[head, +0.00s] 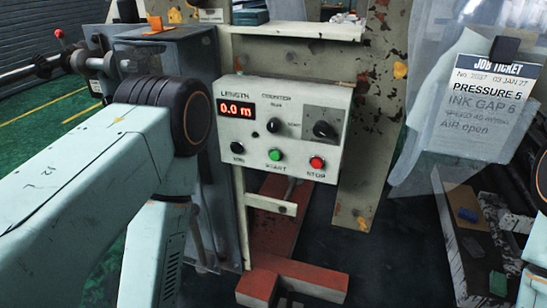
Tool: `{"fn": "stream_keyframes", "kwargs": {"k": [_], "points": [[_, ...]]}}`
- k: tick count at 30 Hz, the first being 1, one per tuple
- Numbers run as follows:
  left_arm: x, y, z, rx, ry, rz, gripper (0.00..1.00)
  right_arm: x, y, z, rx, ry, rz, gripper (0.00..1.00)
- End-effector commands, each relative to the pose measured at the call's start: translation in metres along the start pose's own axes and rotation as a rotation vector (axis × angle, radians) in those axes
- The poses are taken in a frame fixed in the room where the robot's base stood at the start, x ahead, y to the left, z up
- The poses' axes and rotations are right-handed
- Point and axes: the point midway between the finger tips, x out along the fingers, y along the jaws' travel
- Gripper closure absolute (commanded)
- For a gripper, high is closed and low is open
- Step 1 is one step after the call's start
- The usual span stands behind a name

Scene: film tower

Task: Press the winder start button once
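The winder control panel (284,125) is a cream box on an upright frame, in the middle of the head view. Its green START button (275,155) is at the bottom centre, with the label under it. The red STOP button (317,163) is to its right, and a black knob (237,148) is to its left. The red length display (236,108) reads 0.0 m. My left arm crosses the left of the view, its dark joint close to the panel's left edge. Neither gripper shows.
A job ticket (495,100) hangs at the right, against clear plastic sheeting (425,150). Red-brown blocks (292,279) lie on the dark floor below the panel. A shaft (75,63) and a grey metal housing stand at the left. The space before the panel's buttons is clear.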

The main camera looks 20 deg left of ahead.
Motion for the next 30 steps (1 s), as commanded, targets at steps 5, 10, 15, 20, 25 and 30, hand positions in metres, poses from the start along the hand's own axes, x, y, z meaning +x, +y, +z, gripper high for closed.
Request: {"fn": "stream_keyframes", "kwargs": {"k": [5, 10, 15, 20, 25, 30], "points": [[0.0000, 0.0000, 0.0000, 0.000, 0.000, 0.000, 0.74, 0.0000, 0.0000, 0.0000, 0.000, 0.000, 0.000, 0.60], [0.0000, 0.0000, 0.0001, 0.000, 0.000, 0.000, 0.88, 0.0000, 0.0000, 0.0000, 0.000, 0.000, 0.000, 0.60], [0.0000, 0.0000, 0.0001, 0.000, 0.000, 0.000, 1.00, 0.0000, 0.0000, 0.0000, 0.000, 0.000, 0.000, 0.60], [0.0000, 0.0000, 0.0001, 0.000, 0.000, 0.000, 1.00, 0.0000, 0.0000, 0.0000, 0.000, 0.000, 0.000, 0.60], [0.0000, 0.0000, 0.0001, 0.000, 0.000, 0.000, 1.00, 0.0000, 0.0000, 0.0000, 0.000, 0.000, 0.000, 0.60], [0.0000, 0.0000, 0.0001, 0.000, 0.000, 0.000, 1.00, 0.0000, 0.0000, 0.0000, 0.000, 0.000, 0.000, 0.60]]}}
